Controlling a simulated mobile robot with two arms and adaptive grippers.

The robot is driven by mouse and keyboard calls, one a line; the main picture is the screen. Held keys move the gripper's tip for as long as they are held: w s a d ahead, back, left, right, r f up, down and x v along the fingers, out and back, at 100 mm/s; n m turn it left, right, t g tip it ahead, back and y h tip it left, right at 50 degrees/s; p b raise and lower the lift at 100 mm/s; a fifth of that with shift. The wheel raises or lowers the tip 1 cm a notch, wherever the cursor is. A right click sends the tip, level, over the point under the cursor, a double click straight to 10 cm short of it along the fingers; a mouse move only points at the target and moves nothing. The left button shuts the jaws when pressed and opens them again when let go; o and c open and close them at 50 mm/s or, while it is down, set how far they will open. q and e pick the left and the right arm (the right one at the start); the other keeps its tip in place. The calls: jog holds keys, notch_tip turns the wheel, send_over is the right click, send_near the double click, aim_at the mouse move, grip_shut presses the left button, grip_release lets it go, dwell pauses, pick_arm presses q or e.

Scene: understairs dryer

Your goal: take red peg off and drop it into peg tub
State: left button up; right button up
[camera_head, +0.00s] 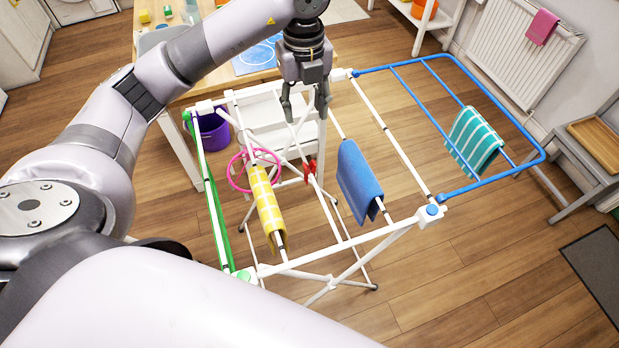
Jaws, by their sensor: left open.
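The red peg (310,171) is clipped on a middle rail of the white drying rack (330,246), between a yellow checked cloth (266,203) and a blue cloth (357,178). My left gripper (306,112) is open and empty, pointing down above the far part of the rack, farther back than the peg. A purple tub (212,134) sits at the rack's far left corner; I cannot tell whether it is the peg tub. Its inside is partly hidden by the rack bars. My right gripper is not in view.
A pink hoop (240,170) is beside the yellow cloth. The blue side wing (535,110) holds a striped teal towel (474,138). A wooden table (150,45) stands behind the rack; a radiator (525,60) and bench (600,142) are at right.

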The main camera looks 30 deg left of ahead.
pick_arm(q)
jog(key=b, duration=0.3)
send_over(309, 170)
jog(key=a, duration=0.1)
notch_tip(309, 170, down, 5)
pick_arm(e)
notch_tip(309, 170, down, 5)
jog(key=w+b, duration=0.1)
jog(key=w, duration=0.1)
pick_arm(q)
jog(key=f+p, duration=0.1)
jog(key=f, duration=0.3)
jog(key=f+p, duration=0.1)
jog(key=f, duration=0.7)
jog(key=shift+w+a+p, duration=0.1)
jog(key=shift+w+p, duration=0.2)
jog(key=shift+p, duration=0.1)
jog(key=f, duration=0.1)
jog(key=f+p, duration=0.1)
jog(key=f, duration=0.1)
jog(key=f+p, duration=0.1)
jog(key=shift+w+d+f, duration=0.2)
jog(key=shift+w+f, duration=0.1)
jog(key=shift+w, duration=0.05)
jog(key=shift+f, duration=0.6)
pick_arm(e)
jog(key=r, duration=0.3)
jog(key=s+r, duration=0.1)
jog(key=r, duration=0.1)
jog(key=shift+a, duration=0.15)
